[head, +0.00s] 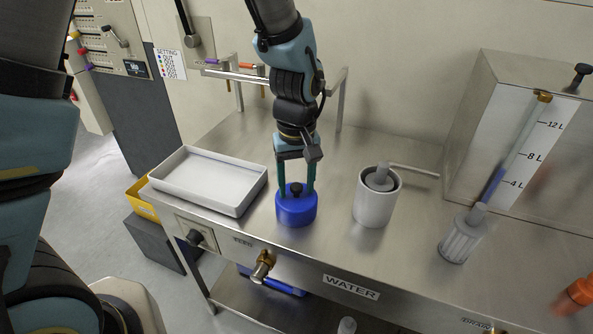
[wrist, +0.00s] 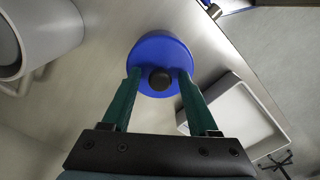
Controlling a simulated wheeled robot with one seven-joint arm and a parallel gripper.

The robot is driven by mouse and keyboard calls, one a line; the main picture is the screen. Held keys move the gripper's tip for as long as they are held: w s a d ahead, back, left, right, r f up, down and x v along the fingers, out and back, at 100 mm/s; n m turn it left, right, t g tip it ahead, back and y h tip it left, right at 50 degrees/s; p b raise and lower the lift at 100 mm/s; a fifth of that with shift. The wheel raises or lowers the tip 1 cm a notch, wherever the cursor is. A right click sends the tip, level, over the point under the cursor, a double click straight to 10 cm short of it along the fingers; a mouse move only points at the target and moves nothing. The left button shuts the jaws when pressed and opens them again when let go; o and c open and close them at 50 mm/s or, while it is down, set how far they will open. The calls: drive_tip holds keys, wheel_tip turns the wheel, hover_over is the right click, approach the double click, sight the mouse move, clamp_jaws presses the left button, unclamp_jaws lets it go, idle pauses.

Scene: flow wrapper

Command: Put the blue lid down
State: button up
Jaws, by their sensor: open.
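The blue lid (head: 296,208) with a dark knob on top rests on the steel counter, between the white tray and a white cylinder. It also shows in the wrist view (wrist: 150,48), with its knob between the fingers. My gripper (head: 297,188) points down over the lid. Its two green fingers are open, one on each side of the knob, with gaps to it in the wrist view (wrist: 160,80). The contact between the fingertips and the lid's top cannot be made out.
The white tray (head: 183,178) stands left of the lid on the counter (head: 335,250). The white cylinder (head: 371,205) with a grey piece in its top stands to the right. Further right are a clear ribbed cylinder (head: 459,243) and a steel tank (head: 475,130). The counter's front edge is close.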

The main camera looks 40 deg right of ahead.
wheel_tip(320, 180, up, 12)
drive_tip(key=b, duration=0.1)
idle(0.4)
drive_tip(key=w+a+f+n, duration=0.1)
drive_tip(key=w+a, duration=0.5)
drive_tip(key=a, duration=0.3)
drive_tip(key=w+a+f+n, duration=0.1)
drive_tip(key=w+a, duration=0.6)
drive_tip(key=a, duration=0.2)
drive_tip(key=a+f+n+t, duration=0.1)
drive_tip(key=a+f, duration=0.1)
drive_tip(key=a, duration=1.5)
drive_tip(key=shift+t, duration=0.3)
